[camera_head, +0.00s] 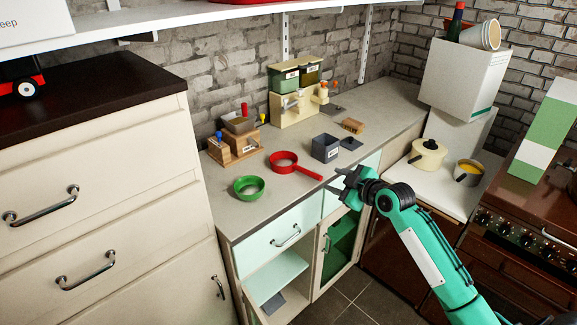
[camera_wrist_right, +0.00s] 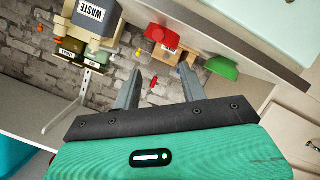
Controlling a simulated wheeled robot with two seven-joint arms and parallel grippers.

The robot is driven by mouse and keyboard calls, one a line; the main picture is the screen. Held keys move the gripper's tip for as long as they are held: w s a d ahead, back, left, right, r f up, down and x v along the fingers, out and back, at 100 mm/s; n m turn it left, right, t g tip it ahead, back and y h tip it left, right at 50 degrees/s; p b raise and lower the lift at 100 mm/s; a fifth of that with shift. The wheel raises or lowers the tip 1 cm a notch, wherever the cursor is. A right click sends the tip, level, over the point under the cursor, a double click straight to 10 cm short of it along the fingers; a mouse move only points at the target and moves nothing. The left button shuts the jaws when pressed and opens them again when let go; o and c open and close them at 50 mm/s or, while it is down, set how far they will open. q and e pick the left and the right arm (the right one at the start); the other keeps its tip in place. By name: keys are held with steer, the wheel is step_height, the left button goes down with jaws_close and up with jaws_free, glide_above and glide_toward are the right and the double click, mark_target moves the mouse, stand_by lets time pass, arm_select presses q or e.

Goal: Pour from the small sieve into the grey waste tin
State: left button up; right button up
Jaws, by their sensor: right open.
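The small sieve (camera_head: 284,158), red with a straight handle, lies on the counter with its handle pointing right and toward the front edge. The grey waste tin (camera_head: 325,148) stands open just behind the handle; its label reads WASTE in the wrist view (camera_wrist_right: 88,14). A dark lid (camera_head: 351,143) lies to its right. My right gripper (camera_head: 340,182) is open and empty at the counter's front edge, just right of the handle's end and apart from it. The red sieve also shows ahead of the fingers in the wrist view (camera_wrist_right: 160,36). My left gripper is out of view.
A green bowl-like ring (camera_head: 249,188) sits left of the sieve. A wooden holder (camera_head: 240,145) and a cream dispenser (camera_head: 294,105) stand at the back. Pots stand on the right.

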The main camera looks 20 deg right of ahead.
mark_target(309, 172)
steer(key=shift+p+x, duration=1.75)
steer(key=shift+x, duration=4.4)
steer(key=shift+w+a+f, duration=0.1)
steer(key=shift+w+f, duration=0.3)
steer(key=shift+w, duration=0.2)
jaws_close()
